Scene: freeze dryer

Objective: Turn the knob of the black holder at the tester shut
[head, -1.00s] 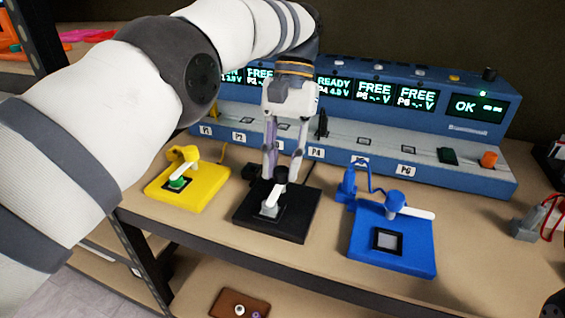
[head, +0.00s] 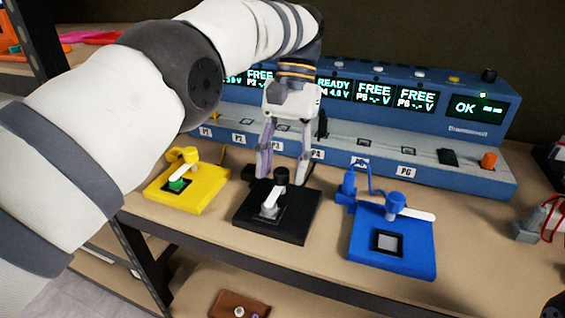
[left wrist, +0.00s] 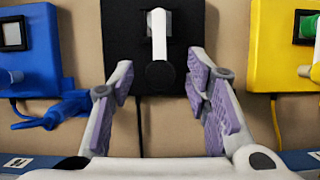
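The black holder (head: 292,224) lies flat on the bench between a yellow and a blue one. Its round black knob (head: 281,175) stands at its back edge. A pale lever (left wrist: 157,38) runs from the knob (left wrist: 160,75) straight over the small window in the left wrist view. My left gripper (head: 283,181) points down behind the holder with its fingers spread. In the left wrist view the gripper (left wrist: 159,78) has one purple-padded finger on each side of the knob, with gaps, touching nothing visible. My right gripper is not in view.
The yellow holder (head: 195,198) is on the left; the blue holder (head: 410,257), its lever swung off its window, is on the right. The blue tester (head: 470,165) with lit displays stands behind. A brown item (head: 235,303) lies on the lower shelf.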

